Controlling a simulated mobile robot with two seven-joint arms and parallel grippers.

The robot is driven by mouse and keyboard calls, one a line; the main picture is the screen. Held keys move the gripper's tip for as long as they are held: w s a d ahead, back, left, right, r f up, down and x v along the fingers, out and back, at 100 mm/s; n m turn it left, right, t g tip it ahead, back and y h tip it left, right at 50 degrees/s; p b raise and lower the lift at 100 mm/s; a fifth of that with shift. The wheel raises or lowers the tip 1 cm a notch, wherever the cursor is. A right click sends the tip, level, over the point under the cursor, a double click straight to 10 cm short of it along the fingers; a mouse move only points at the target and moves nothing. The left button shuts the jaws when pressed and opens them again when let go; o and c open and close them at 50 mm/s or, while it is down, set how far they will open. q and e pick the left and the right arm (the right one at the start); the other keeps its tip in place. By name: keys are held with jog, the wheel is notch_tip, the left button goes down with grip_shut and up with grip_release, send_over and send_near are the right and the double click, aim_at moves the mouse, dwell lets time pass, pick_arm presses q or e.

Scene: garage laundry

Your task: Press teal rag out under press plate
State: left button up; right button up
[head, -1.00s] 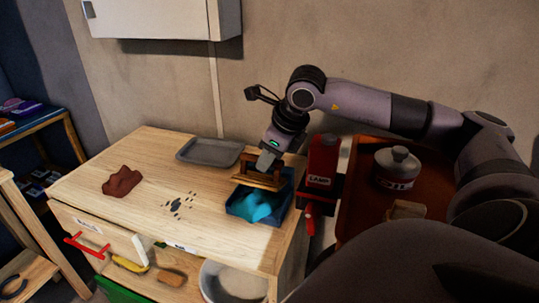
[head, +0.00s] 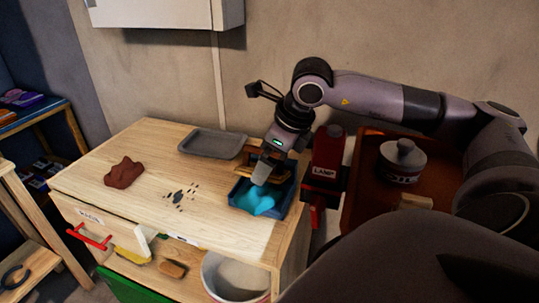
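A crumpled teal rag (head: 256,201) lies in a blue tray (head: 283,207) at the right end of the wooden bench top. A brown wooden press plate (head: 276,172) shows behind the tray, partly hidden by my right gripper. My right gripper (head: 262,173) points down just over the back of the rag, in front of the plate. Whether its fingertips touch the rag or the plate, and whether they are parted, I cannot tell. My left gripper is not in view.
A brown-red rag (head: 125,173) and dark specks (head: 178,198) lie on the bench (head: 150,150). A grey tray (head: 213,143) sits at the back. A red LAMP can (head: 326,160) stands close right of the blue tray; an oil can (head: 402,163) stands further right.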

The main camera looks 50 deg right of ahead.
jog(key=shift+s+a+r, duration=0.3)
jog(key=shift+s+a, duration=0.25)
jog(key=shift+a, duration=0.15)
jog(key=shift+s+a+r, duration=0.3)
jog(key=shift+s+a, duration=0.25)
jog(key=shift+a, duration=0.1)
jog(key=shift+s+a+r, duration=0.7)
jog(key=shift+s+a, duration=0.15)
jog(key=shift+a, duration=0.05)
jog(key=c, duration=0.6)
jog(key=shift+d+f, duration=0.1)
jog(key=shift+d, duration=0.1)
